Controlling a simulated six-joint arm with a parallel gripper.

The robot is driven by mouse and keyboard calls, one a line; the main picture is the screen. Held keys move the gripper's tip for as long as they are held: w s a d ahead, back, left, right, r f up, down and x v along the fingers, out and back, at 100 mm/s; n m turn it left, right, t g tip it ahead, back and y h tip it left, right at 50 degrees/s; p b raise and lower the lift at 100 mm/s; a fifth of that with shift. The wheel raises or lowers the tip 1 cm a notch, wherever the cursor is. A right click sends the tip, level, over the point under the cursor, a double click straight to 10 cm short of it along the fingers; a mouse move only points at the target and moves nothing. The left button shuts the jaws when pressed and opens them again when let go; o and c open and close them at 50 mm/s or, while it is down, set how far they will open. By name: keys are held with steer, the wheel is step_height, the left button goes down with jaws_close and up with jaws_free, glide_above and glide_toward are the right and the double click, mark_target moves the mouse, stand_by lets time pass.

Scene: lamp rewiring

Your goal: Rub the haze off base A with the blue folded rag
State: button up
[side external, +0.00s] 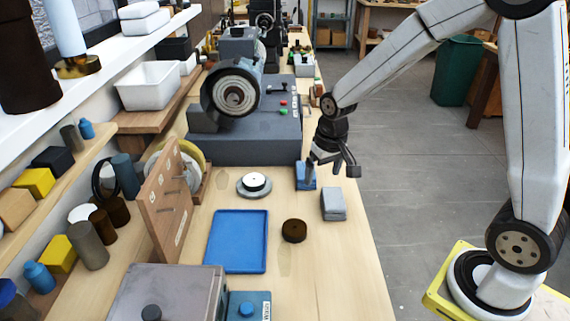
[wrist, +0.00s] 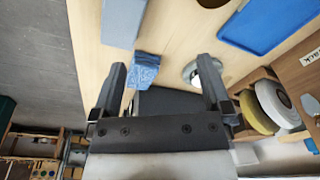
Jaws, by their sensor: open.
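The blue folded rag (side external: 306,178) lies on the bench near its right edge, in front of the grey machine. It also shows in the wrist view (wrist: 146,66), between my open fingers and nearer the left one. My gripper (side external: 332,168) is open and empty beside the rag; its exact height above the bench is hard to tell. A round metal disc with a white top (side external: 254,184) sits left of the rag and may be base A, but I see no label. It shows partly behind the right finger in the wrist view (wrist: 197,68). Haze cannot be made out.
A grey block (side external: 333,205) lies close in front of the rag. A dark brown round piece (side external: 294,231) and a blue tray (side external: 237,242) are nearer the camera. A wooden peg panel (side external: 167,205) stands left. A big grey machine (side external: 245,130) stands behind.

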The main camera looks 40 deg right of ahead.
steer(key=w+d+f+m, duration=0.1)
steer(key=w+d, duration=0.2)
steer(key=w, duration=0.1)
steer(key=w+d+m+g, duration=0.1)
steer(key=w+d+m, duration=0.1)
steer(key=w+d, duration=0.1)
steer(key=w+d+f+m+g, duration=0.1)
steer(key=w+d+m, duration=0.1)
steer(key=w, duration=0.4)
steer(key=shift+d+f+y, duration=0.35)
steer(key=shift+d+y, duration=0.05)
steer(key=shift+d, duration=0.35)
steer(key=shift+w+d+f+m, duration=0.15)
steer(key=shift+w+d+m, duration=0.25)
steer(key=shift+f, duration=0.15)
steer(key=shift+s+a+f, duration=0.1)
steer(key=shift+f, duration=1.15)
steer(key=shift+s+a+f, duration=0.15)
steer(key=shift+f, duration=1.1)
steer(key=shift+s+a+f, duration=0.1)
steer(key=shift+f, duration=1.15)
steer(key=c, duration=0.8)
steer(key=shift+r, duration=2.45)
